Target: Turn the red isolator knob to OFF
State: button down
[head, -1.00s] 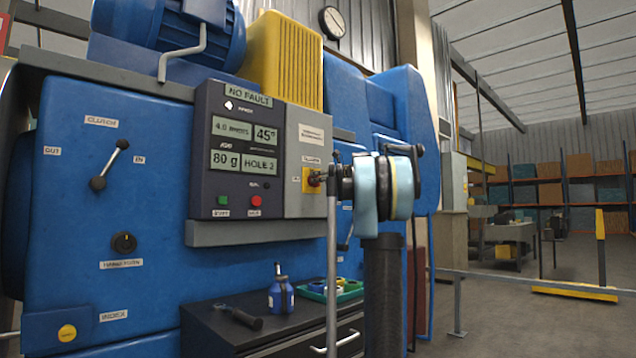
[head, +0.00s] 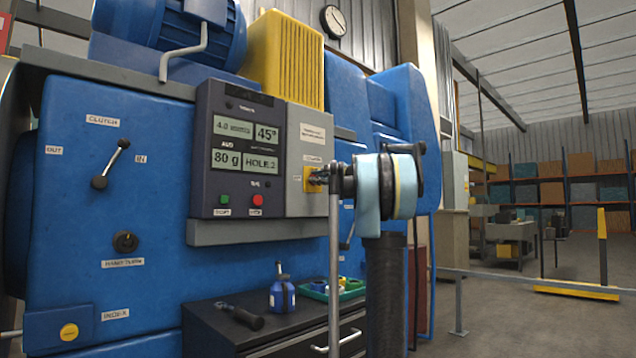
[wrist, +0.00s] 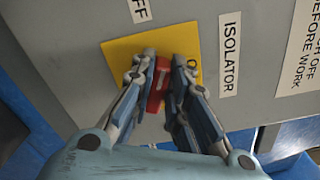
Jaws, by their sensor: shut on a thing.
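The red isolator knob (wrist: 160,86) sits on a yellow plate (wrist: 122,52) on the grey panel. In the wrist view its bar runs nearly up and down, leaning slightly right at the top. A white label ending in "FF" (wrist: 139,10) is above the plate, and an "ISOLATOR" label (wrist: 229,55) is to the right. My gripper (wrist: 165,66) is shut on the knob, one finger on each side; the fingers hide parts of it. In the head view my gripper (head: 320,178) reaches the yellow plate (head: 309,181) from the right and hides the knob.
The dark control panel (head: 205,160) is left of the knob, with green and red buttons below its displays. A drawer cabinet (head: 205,320) below carries a blue bottle (head: 281,295), a dark-handled tool (head: 243,317) and a green tray (head: 318,293).

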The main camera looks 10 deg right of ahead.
jog(key=n, duration=0.5)
jog(key=shift+f, duration=0.4)
jog(key=shift+s+f, duration=0.1)
jog(key=c, duration=1.6)
grip_release()
jog(key=shift+o, duration=0.2)
jog(key=v, duration=1.1)
jog(key=shift+s+d, duration=0.25)
jog(key=shift+s, duration=0.05)
